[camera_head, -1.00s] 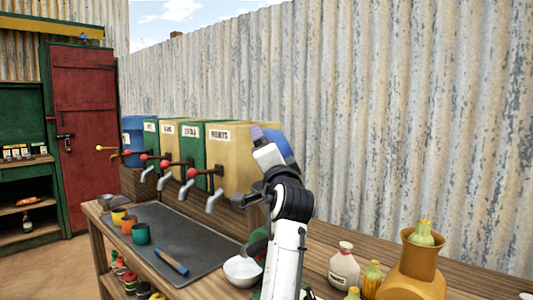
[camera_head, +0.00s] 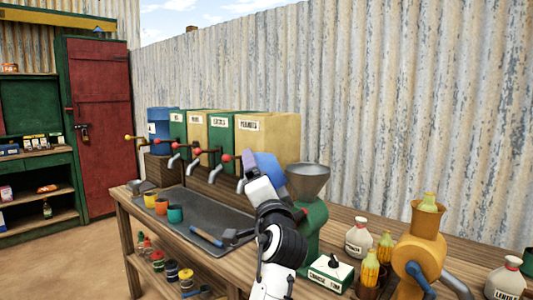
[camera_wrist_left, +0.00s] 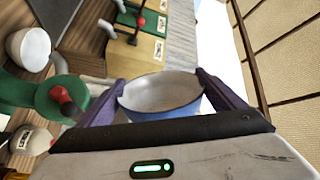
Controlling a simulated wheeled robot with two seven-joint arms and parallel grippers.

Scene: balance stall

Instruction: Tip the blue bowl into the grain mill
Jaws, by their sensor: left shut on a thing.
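My left gripper (camera_head: 250,162) is shut on the blue bowl (camera_head: 269,168). In the left wrist view, the gripper's purple fingers (camera_wrist_left: 160,80) are on either side of the blue bowl (camera_wrist_left: 165,107), which has a pale inside; I cannot tell what it holds. The green grain mill (camera_head: 314,218) stands on the bench with a grey funnel hopper (camera_head: 307,180) on top. The bowl is just left of the hopper in the head view, near its height. A green body with a red knob, likely the mill (camera_wrist_left: 32,92), shows left in the wrist view. My right gripper is not in view.
A dark mat (camera_head: 200,212) holds small cups (camera_head: 161,206). A white bowl (camera_wrist_left: 28,47) shows in the wrist view.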

